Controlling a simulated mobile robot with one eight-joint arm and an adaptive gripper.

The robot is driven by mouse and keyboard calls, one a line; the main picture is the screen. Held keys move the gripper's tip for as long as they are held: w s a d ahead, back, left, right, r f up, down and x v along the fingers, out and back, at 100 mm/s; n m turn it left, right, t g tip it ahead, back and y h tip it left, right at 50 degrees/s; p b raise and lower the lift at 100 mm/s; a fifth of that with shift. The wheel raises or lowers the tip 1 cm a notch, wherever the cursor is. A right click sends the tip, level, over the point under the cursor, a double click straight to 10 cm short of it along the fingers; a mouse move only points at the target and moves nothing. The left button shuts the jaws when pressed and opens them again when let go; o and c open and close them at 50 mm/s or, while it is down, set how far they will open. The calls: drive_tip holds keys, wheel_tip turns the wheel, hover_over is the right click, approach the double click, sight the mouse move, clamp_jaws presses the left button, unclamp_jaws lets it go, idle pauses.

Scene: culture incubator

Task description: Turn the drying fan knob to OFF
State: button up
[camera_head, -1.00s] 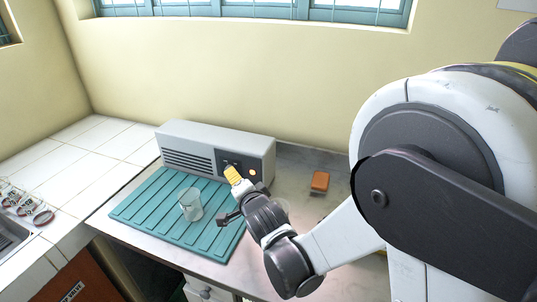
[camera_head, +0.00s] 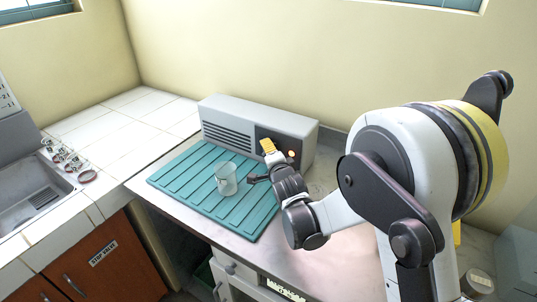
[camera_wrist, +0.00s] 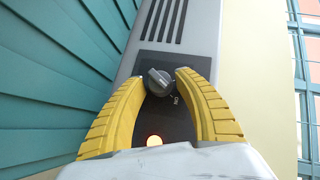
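The drying fan is a grey box (camera_head: 245,112) with dark vent slots and a black control panel at its right end. In the wrist view the round grey knob (camera_wrist: 159,80) sits on the black panel (camera_wrist: 166,120), with a small white marking beside it that looks like ON. A lamp (camera_wrist: 154,141) glows orange on the panel. My gripper (camera_wrist: 168,78) has its yellow fingers apart, one on each side of the knob. I cannot tell whether they touch it. In the head view my gripper (camera_head: 268,146) is at the panel and hides the knob.
A teal ribbed mat (camera_head: 190,185) lies in front of the fan, with a clear glass beaker (camera_head: 226,178) on it close to my gripper. A sink (camera_head: 38,190) and several small ringed items (camera_head: 65,158) are at the left. The wall is close behind the fan.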

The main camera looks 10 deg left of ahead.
drive_tip(key=shift+w, duration=0.15)
clamp_jaws()
drive_tip(key=shift+r+p, duration=0.1)
drive_tip(key=shift+p, duration=0.3)
drive_tip(key=shift+a+r+n+g+h+p, duration=0.1)
drive_tip(key=shift+r+n+g+h+p, duration=0.1)
drive_tip(key=shift+n+g+h+p, duration=0.55)
drive_tip(key=n+g+h+p, duration=0.1)
drive_tip(key=h+p, duration=0.1)
drive_tip(key=shift+a+n+p, duration=0.1)
drive_tip(key=shift+n+p, duration=0.15)
drive_tip(key=shift+p, duration=0.05)
drive_tip(key=n+g+h+p, duration=0.1)
drive_tip(key=n+h, duration=0.1)
drive_tip(key=h, duration=0.1)
drive_tip(key=shift+g+p, duration=0.35)
drive_tip(key=shift+a+f+n+g+h+p, duration=0.1)
drive_tip(key=shift+n+g+h+p, duration=0.35)
drive_tip(key=shift+h, duration=0.8)
drive_tip(key=shift+n, duration=0.25)
